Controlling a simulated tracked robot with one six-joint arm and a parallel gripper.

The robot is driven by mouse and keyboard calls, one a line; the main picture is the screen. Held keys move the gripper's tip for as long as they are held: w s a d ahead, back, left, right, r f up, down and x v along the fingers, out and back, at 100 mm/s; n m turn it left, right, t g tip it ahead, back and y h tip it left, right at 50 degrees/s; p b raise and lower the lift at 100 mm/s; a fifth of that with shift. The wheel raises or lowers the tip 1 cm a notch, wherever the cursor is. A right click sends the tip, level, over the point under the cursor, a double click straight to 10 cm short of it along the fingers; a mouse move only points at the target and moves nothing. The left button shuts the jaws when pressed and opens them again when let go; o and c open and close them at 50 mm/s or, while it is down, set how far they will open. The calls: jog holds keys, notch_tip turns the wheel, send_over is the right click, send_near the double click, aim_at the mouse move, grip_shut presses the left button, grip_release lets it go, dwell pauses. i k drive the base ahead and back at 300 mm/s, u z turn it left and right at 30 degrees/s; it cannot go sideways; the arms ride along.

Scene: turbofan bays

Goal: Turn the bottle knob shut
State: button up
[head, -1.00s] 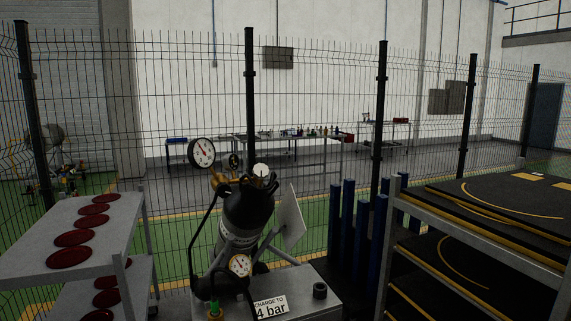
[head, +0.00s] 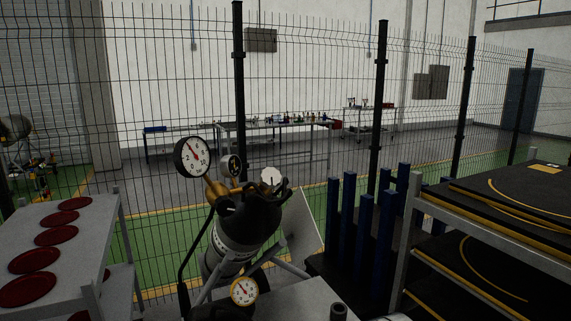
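The dark gas bottle (head: 249,222) stands tilted in the picture, low and left of centre, with a pale band around its lower body. Brass fittings (head: 217,193) at its top carry a large white-faced gauge (head: 193,157) and a smaller dark gauge (head: 232,166). A small pale round disc (head: 271,178) sits at the top right of the bottle. I cannot clearly tell which part at the top is the knob, or how far it is turned. Another gauge (head: 243,291) is low in front of the bottle. My gripper is not in view.
A grey rack with red discs (head: 56,235) stands at left. Blue posts (head: 365,232) and a shelf unit with black, yellow-lined panels (head: 478,225) stand at right. A pale plate (head: 304,222) is just right of the bottle. A wire fence (head: 300,110) runs behind.

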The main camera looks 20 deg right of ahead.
aim_at(269, 177)
jog(key=u, duration=0.25)
jog(key=i, duration=1)
jog(key=u, duration=0.6)
